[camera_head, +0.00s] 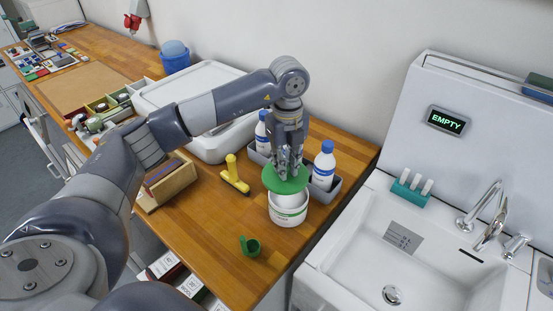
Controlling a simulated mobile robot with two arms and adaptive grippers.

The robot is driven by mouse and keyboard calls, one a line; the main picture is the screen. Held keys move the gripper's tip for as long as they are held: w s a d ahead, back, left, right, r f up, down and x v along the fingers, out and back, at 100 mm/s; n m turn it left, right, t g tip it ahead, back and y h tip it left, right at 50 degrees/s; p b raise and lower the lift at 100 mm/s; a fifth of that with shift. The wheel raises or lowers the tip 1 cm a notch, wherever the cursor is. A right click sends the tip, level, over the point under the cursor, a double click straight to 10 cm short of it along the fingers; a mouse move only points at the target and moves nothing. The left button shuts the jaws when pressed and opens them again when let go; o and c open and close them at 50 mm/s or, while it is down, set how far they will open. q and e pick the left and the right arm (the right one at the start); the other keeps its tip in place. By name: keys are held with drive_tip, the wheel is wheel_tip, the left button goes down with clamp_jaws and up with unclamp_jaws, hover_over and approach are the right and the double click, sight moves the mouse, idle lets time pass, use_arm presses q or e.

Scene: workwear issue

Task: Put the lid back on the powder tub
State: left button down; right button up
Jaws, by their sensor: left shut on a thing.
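The powder tub (288,214) is a white round tub with a printed band, standing upright on the wooden counter. My left gripper (286,174) points down above the tub and is shut on the green lid (279,184). The lid is a flat disc over the back left of the tub's mouth, a little tilted and off-centre. Some of the white inside rim shows at the front right. I cannot tell whether the lid touches the rim. My right gripper is not in view.
A grey caddy (326,192) with white, blue-capped bottles (323,168) stands right behind the tub. A small green cup or scoop (249,246) lies in front. A sink (425,250) is at right.

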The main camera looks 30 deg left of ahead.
sight(289, 175)
use_arm(q)
drive_tip(key=shift+w+d+r, duration=0.15)
drive_tip(key=shift+w+d, duration=0.1)
drive_tip(key=shift+d, duration=0.3)
drive_tip(key=shift+f+b, duration=1.8)
drive_tip(key=shift+f, duration=0.95)
drive_tip(key=shift+f+b, duration=0.3)
drive_tip(key=shift+f, duration=0.1)
drive_tip(key=shift+f+b, duration=0.15)
drive_tip(key=shift+b, duration=0.15)
drive_tip(key=c, duration=1.5)
unclamp_jaws()
